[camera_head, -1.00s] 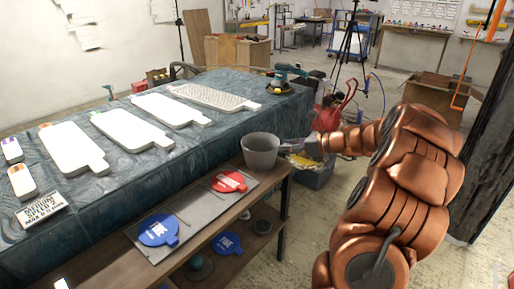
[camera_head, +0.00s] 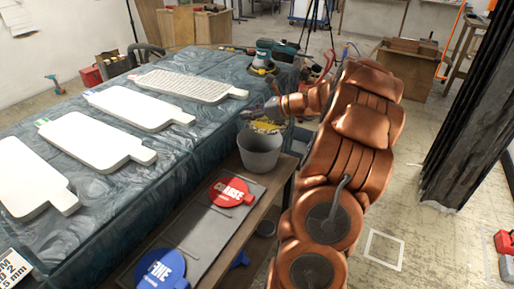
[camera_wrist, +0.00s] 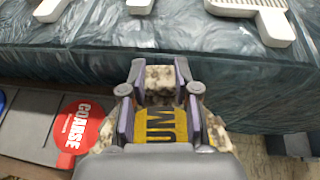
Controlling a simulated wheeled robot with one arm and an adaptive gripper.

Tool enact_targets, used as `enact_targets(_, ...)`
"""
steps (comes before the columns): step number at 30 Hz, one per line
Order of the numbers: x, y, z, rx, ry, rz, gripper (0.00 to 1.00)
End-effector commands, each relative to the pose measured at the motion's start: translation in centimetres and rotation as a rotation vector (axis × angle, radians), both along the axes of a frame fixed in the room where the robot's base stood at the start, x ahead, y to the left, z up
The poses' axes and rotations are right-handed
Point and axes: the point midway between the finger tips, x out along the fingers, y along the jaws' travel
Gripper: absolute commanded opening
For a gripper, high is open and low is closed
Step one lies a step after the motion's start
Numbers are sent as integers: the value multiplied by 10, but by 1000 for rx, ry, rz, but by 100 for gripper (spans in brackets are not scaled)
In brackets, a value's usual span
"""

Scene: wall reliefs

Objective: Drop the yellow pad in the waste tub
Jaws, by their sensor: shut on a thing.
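My gripper (camera_head: 272,108) is shut on the yellow pad (camera_head: 265,126), seen small in the head view just above the far rim of a grey tub (camera_head: 260,154). I cannot tell whether the pad is over the opening or behind it. In the wrist view, the fingers of my gripper (camera_wrist: 157,75) stand on either side of a mottled beige piece. The pad's yellow face (camera_wrist: 160,124) with the dark letters "UM" shows between them. The tub stands upright on the shelf end; I cannot make it out in the wrist view.
A red COARSE pad (camera_head: 231,191) and a blue FINE pad (camera_head: 160,270) lie on a grey board on the shelf. White paddle-shaped reliefs (camera_head: 96,138) lie on the draped table (camera_head: 190,170). A sander (camera_head: 264,62) stands at its far end.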

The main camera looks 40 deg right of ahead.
Motion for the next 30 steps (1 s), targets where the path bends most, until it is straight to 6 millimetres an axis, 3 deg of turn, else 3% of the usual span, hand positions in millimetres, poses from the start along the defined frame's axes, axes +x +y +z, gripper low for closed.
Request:
enact_targets(18,0,0,-51,0,-1,0,7)
enact_targets(30,0,0,-57,0,0,0,7)
